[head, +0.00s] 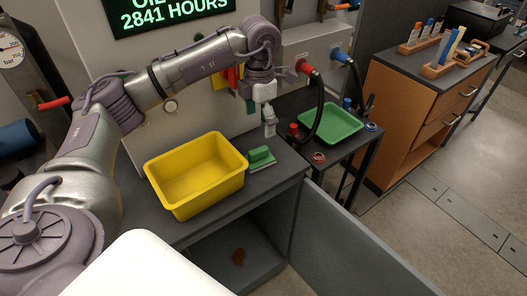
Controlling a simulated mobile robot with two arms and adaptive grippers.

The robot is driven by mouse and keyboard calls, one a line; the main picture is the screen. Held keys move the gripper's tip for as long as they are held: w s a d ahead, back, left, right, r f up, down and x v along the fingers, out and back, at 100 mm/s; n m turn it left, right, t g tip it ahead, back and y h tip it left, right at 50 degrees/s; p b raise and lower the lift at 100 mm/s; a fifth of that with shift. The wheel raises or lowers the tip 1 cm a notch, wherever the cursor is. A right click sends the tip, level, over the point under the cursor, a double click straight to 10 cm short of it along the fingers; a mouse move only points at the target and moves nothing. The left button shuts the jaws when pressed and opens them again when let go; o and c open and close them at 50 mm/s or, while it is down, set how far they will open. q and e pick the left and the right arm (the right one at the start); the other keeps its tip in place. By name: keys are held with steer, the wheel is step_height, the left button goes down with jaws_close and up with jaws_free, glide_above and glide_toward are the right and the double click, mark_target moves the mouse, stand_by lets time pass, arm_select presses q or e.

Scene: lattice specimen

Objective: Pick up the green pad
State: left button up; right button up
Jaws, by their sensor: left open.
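The green pad (261,158) lies on the dark bench top, just right of the yellow bin. It looks like a flat light-green base with a darker green block on top. My left arm reaches in from the left, and its gripper (269,130) hangs pointing down above and slightly right of the pad, apart from it. The gripper is open, and nothing shows in it. The fingertips are small in this view. My right gripper is out of view.
The empty yellow bin (163,183) stands beside the pad. A green tray (331,124) lies on a side stand to the right. A red-capped item (293,130) stands near the gripper. An open cabinet door (350,245) juts out below.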

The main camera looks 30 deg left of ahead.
mark_target(258, 150)
arm_select(q)
step_height(258, 150, down, 7)
steer(key=shift+p, duration=0.5)
steer(key=shift+s+f+p, duration=0.2)
steer(key=shift+f+p, duration=0.15)
steer(key=shift+f, duration=0.2)
step_height(258, 150, down, 4)
steer(key=shift+a+r+p, duration=0.15)
steer(key=shift+r+p, duration=0.05)
steer(key=shift+p, duration=0.4)
steer(key=shift+f, duration=0.35)
steer(key=shift+c, duration=0.4)
steer(key=shift+s, duration=0.1)
steer(key=c, duration=1.2)
